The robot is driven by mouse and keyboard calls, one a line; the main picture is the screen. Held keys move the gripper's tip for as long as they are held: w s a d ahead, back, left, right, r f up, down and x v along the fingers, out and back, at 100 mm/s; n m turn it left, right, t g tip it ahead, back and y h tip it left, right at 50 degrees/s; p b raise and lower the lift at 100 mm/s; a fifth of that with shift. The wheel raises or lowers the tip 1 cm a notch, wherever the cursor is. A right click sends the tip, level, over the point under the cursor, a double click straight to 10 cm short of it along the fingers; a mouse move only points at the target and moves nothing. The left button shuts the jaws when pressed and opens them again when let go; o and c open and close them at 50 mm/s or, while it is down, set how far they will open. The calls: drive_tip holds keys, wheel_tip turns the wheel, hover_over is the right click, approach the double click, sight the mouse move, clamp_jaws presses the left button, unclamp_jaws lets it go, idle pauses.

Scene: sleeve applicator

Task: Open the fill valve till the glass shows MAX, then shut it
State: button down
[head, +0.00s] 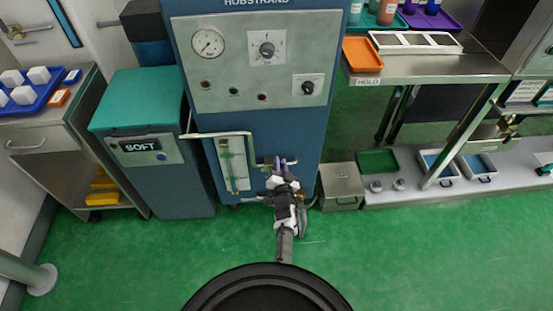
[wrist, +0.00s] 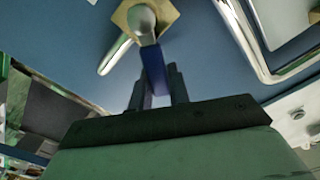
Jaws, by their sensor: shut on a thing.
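The fill valve is on the lower front of the blue machine (head: 330,22). In the wrist view its brass body and pale round stem (wrist: 143,22) sit at the top, with a blue lever (wrist: 154,70) running down from them. My gripper (wrist: 158,88) is shut on the lever, one dark finger on each side. In the head view my gripper (head: 281,176) is at the valve and hides most of it; a bit of the bluish lever (head: 288,161) shows above. The sight glass (head: 231,164) is a tall panel left of the gripper. Its level and marks are too small to read.
A bent metal pipe (head: 222,134) runs above the sight glass, close to my gripper. A teal-lidded softener cabinet (head: 140,105) stands left. A grey box (head: 342,186) and a steel bench (head: 430,66) are right. The green floor (head: 120,260) in front is clear.

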drive_tip(key=shift+d+f+m+p, duration=0.2)
drive_tip(key=shift+d+m+p, duration=0.35)
drive_tip(key=shift+m, duration=0.55)
drive_tip(key=shift+w+f, duration=0.1)
drive_tip(key=c, duration=1.3)
unclamp_jaws()
drive_tip(key=shift+f, duration=0.1)
drive_tip(key=s+p, duration=0.2)
drive_tip(key=s, duration=1.2)
